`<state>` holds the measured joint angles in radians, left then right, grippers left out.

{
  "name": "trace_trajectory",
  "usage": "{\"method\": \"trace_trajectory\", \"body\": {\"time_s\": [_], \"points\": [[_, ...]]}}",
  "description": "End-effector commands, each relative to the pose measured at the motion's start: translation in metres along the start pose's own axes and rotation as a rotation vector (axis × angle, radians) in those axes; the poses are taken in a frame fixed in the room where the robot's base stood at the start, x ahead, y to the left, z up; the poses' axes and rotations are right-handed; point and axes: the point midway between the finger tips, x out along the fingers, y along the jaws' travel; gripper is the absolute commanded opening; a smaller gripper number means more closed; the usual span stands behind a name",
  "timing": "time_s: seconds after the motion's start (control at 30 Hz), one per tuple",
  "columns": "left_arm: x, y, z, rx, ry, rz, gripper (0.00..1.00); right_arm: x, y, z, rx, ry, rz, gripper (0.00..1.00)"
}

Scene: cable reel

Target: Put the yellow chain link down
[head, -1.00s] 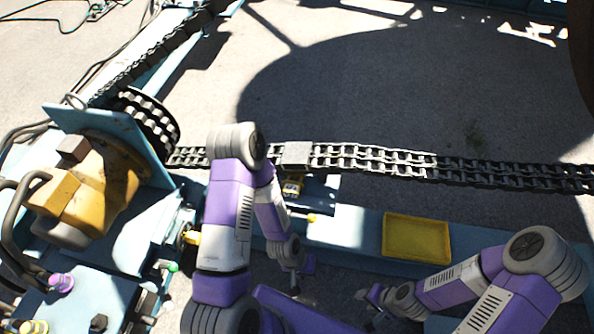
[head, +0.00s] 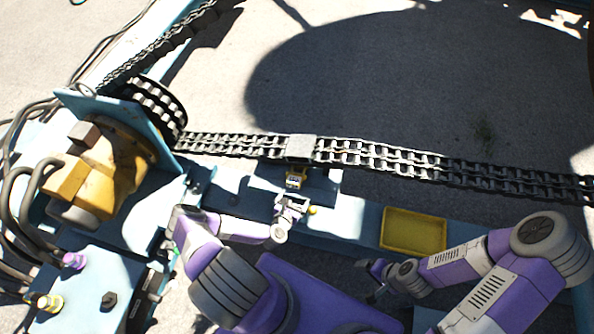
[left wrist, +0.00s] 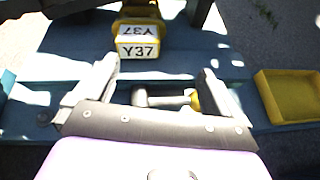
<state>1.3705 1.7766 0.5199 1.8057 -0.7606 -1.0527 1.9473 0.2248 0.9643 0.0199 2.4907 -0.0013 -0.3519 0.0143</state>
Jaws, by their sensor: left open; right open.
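The yellow chain link (head: 296,180), with Y37 labels, sits at the blue platform below the grey block on the chain. It also shows at the top of the left wrist view (left wrist: 138,40). My left gripper (head: 291,203) is open and empty, just on the near side of the link. In the left wrist view its fingers (left wrist: 158,82) are spread wide, with the link beyond the tips and apart from them. Whether the link touches the chain is unclear. My right gripper (head: 372,282) is open and empty near the bottom, right of centre.
The dark double chain (head: 400,160) runs across from the sprocket (head: 158,105), with a grey block (head: 301,147) on it. An empty yellow tray (head: 413,231) lies on the blue beam (head: 356,222). A yellow-tipped pin (left wrist: 165,98) lies between my left fingers' lines in the wrist view.

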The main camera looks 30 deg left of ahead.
Motion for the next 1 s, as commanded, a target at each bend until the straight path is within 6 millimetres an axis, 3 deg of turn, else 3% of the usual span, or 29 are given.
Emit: {"method": "trace_trajectory", "body": {"time_s": [0.17,0.7,1.0], "points": [[0.004,0.023,-0.004,-0.129,-0.029,0.090,0.98,-0.002,-0.001,0.000,0.000,0.000,0.000,0.83],[0.070,0.031,-0.003,-0.133,-0.031,0.089,0.98,0.015,0.006,-0.001,0.000,0.000,0.000,0.83],[0.074,0.032,-0.002,-0.133,-0.029,0.089,0.96,0.015,0.006,-0.001,0.000,0.000,0.000,0.83]]}}
